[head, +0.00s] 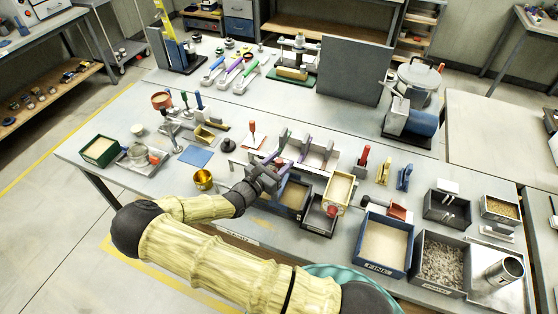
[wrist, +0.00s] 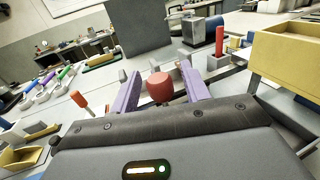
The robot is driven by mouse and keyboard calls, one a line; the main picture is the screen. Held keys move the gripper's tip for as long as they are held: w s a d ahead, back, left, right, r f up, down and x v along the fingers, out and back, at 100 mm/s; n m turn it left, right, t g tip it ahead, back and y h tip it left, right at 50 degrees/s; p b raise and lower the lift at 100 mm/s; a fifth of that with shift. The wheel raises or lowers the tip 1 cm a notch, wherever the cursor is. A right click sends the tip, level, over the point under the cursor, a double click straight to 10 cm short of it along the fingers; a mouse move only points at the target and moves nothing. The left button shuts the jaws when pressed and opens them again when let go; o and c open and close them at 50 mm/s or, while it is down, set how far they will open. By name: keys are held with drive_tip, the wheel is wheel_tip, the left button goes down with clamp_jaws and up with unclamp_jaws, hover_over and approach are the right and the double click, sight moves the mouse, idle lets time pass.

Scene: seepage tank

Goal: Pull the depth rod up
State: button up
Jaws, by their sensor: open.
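In the wrist view, a rounded red knob (wrist: 160,87) shows between the two purple fingers of my gripper (wrist: 161,88). It looks like the top of the depth rod; its shaft is hidden behind my gripper body. My gripper is open, with a finger on each side of the knob and visible gaps. I cannot tell how far the knob lies from the fingertips. In the head view, my gripper (head: 276,165) is over the front of the tank assembly at mid-table, and I cannot make out the knob there.
A yellow sand-filled box (head: 338,190) stands right of my gripper and looms close in the wrist view (wrist: 287,60). An orange-handled tool (head: 252,130) stands to the left. A red-handled tool (head: 363,157) stands at right. A brass cup (head: 203,179) sits near the front edge.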

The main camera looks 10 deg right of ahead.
clamp_jaws()
drive_tip(key=shift+w+r+p, duration=0.1)
drive_tip(key=shift+r+p, duration=0.7)
drive_tip(key=shift+r, duration=0.25)
unclamp_jaws()
drive_tip(key=shift+s+a+f, duration=0.1)
drive_tip(key=shift+s+a, duration=0.25)
drive_tip(key=shift+a, duration=0.05)
drive_tip(key=b+v, duration=0.5)
drive_tip(key=v, duration=1.1)
drive_tip(key=shift+a, duration=0.25)
